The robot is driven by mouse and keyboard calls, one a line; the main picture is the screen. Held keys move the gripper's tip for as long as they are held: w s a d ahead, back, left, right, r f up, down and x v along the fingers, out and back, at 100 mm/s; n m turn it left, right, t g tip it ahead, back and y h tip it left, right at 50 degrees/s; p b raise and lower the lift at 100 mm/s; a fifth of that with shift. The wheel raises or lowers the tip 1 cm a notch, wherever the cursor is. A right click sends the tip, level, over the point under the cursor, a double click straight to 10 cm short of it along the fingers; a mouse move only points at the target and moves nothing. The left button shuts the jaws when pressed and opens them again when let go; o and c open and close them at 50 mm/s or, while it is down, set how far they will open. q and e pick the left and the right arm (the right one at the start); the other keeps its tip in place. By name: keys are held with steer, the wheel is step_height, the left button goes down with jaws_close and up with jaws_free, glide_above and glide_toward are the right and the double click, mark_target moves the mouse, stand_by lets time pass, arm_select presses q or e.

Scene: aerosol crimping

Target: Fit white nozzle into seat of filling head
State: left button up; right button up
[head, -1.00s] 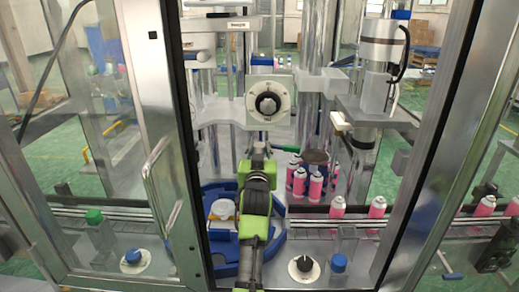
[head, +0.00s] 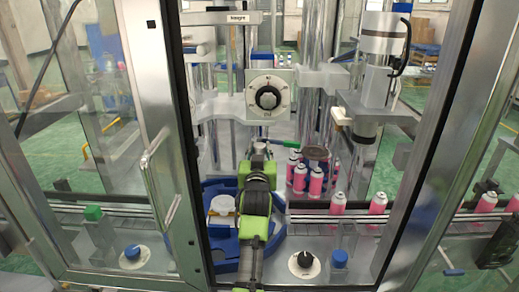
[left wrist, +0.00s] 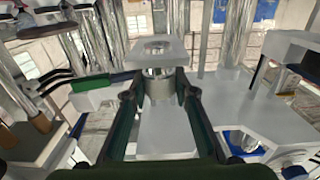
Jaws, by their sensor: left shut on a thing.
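My left gripper (head: 258,148) reaches in through the open machine front, just below the white plate with the round dial (head: 267,97). In the left wrist view, its two dark green fingers (left wrist: 157,90) are shut on a small pale piece, apparently the white nozzle (left wrist: 160,88). The piece lies between the fingertips, under a metal cylinder (left wrist: 158,68) below a white block (left wrist: 158,48). This looks like the filling head. I cannot tell whether nozzle and seat touch. In the head view the gripper hides the nozzle. My right gripper is not in view.
Pink cans (head: 316,182) stand in a group right of my left arm, with more along the conveyor (head: 300,215). A blue holder (head: 218,250) with a white round part (head: 222,207) is left of the arm. Metal door frames (head: 165,120) bound both sides of the opening.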

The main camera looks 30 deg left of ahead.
arm_select(q)
steer(key=shift+f+b, duration=0.4)
steer(key=shift+f, duration=0.25)
steer(key=o, duration=1.3)
